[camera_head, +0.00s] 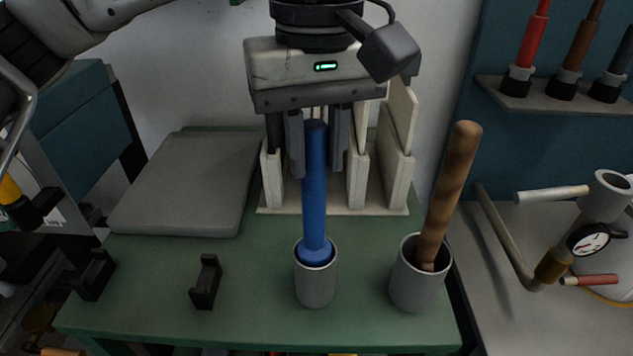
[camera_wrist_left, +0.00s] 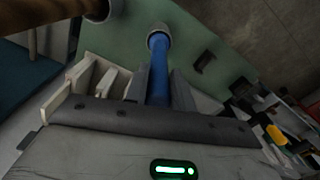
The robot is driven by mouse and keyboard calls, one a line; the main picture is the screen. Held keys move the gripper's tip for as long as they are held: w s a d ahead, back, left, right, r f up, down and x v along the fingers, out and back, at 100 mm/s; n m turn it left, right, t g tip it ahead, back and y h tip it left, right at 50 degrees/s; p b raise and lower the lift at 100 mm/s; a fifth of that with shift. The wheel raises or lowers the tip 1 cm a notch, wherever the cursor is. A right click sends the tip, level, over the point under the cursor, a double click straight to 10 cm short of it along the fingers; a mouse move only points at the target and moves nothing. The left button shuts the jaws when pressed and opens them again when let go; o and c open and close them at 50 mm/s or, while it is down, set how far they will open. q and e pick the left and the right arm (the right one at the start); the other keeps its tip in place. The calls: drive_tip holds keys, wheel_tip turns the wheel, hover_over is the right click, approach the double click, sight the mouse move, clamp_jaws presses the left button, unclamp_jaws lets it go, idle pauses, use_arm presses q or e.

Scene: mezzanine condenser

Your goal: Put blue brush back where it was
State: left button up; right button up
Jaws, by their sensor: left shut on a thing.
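The blue brush (camera_head: 314,200) stands nearly upright, its wider lower end inside the mouth of a small grey cup (camera_head: 315,288) on the green bench. The bottom of the brush is hidden in the cup. My left gripper (camera_head: 316,170) comes down from above and is shut on the upper part of the blue handle. In the left wrist view the blue brush (camera_wrist_left: 158,70) runs from between the fingers to the grey cup (camera_wrist_left: 158,32). My right gripper is not in view.
A second grey cup (camera_head: 416,287) holds a leaning wooden-handled tool (camera_head: 449,185) to the right. A cream slotted rack (camera_head: 398,170) stands behind the brush. A grey slab (camera_head: 185,185) and a black bracket (camera_head: 206,282) lie left. Bare green bench surrounds the bracket.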

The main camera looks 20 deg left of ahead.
use_arm(q)
drive_tip(key=shift+f, duration=2.35)
drive_tip(key=o, duration=1)
drive_tip(key=shift+f, duration=0.1)
wheel_tip(320, 180, up, 12)
drive_tip(key=shift+r, duration=0.15)
